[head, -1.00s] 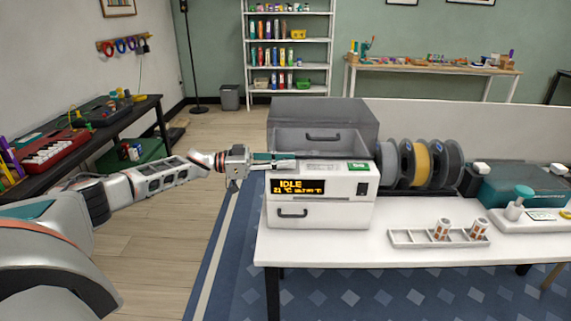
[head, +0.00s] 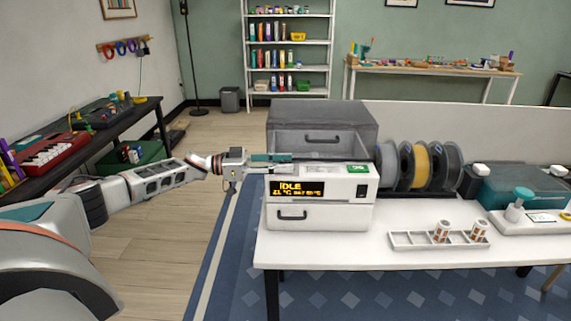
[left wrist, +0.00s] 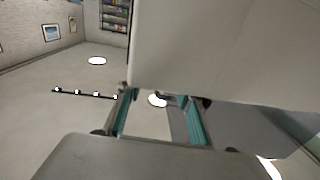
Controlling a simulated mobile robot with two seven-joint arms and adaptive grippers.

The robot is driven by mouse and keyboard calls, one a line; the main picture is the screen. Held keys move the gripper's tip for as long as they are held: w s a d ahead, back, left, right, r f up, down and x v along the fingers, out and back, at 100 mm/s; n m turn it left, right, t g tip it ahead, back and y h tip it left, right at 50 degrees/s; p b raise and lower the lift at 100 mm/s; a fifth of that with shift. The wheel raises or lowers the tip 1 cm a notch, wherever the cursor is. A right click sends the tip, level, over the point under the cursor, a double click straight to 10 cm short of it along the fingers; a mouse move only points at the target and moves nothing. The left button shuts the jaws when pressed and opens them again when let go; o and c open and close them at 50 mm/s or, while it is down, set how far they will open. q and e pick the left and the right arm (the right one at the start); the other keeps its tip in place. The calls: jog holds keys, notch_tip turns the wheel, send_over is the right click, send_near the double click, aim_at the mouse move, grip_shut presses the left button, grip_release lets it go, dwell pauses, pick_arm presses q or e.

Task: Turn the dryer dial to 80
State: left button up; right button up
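The dryer (head: 345,215) is a white box with a grey lid, standing at the left end of the white table. Its orange display (head: 297,188) reads IDLE with a temperature line too small to read surely. I cannot make out the dial in either view. My left gripper (head: 284,162) reaches in from the left, its teal fingers at the dryer's upper left front edge. In the left wrist view its two fingers (left wrist: 158,116) stand apart with nothing clearly held between them. A large pale surface (left wrist: 225,50) fills much of that view. My right gripper is out of view.
Filament spools (head: 422,166) stand right of the dryer. A white tray (head: 408,241) with two patterned cups lies at the table front. A teal-lidded case (head: 520,186) is at the right. A dark bench (head: 110,140) runs along the left wall, with open floor between.

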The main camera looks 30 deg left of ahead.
pick_arm(q)
jog(key=v, duration=0.7)
jog(key=shift+s+a, duration=0.1)
jog(key=shift+s, duration=0.05)
